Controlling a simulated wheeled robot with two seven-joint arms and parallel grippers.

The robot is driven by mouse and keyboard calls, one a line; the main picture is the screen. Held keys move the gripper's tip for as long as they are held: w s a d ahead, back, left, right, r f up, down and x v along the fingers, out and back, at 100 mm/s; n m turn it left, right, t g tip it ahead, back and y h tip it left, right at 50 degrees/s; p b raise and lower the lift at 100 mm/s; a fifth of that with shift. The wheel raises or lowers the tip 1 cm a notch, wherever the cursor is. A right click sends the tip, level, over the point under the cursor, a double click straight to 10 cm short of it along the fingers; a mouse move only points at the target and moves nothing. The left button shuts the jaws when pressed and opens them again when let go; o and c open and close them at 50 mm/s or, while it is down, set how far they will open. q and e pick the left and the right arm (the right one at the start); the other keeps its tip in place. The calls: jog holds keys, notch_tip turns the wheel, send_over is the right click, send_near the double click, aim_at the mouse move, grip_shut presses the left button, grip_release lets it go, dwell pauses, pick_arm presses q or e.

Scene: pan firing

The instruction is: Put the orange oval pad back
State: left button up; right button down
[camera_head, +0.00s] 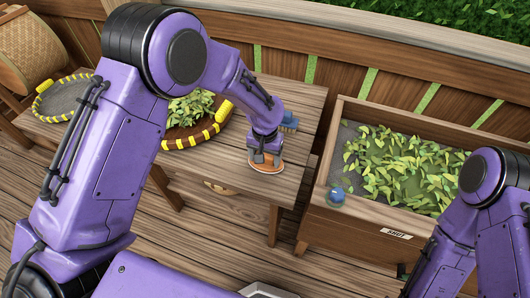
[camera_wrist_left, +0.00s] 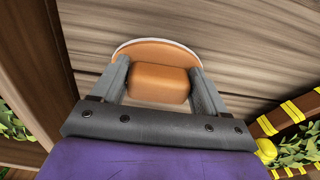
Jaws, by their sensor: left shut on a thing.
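The orange oval pad (camera_head: 267,169) is at the front right part of the wooden table (camera_head: 230,165), under my left gripper (camera_head: 264,158). I cannot tell whether it touches the tabletop or is held just above it. In the left wrist view, the pad (camera_wrist_left: 160,46) has a pale rim and an orange block-shaped grip (camera_wrist_left: 159,82) on its face. My left gripper (camera_wrist_left: 160,88) is shut on this block, one finger on each side. My right arm shows at the right of the head view, but its gripper is out of the picture.
A round, yellow-banded basket of leaves (camera_head: 184,143) and a grey round tray (camera_head: 62,99) stand left on the table. A blue object (camera_head: 289,121) lies behind my left gripper. Right is a wooden bin (camera_head: 345,222) of leaves, with a blue ball (camera_head: 337,195) at its near-left corner.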

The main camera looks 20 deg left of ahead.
pick_arm(q)
jog(key=shift+s+f, duration=0.1)
jog(key=shift+f, duration=0.05)
jog(key=o, duration=1.7)
jog(key=shift+f+b, duration=0.1)
jog(key=shift+b, duration=0.35)
jog(key=shift+f+b, duration=0.25)
jog(key=shift+b, duration=0.4)
notch_tip(320, 180, up, 11)
jog(key=shift+s+a+r+b, duration=0.1)
jog(key=shift+s+a+b, duration=0.05)
jog(key=shift+b, duration=0.2)
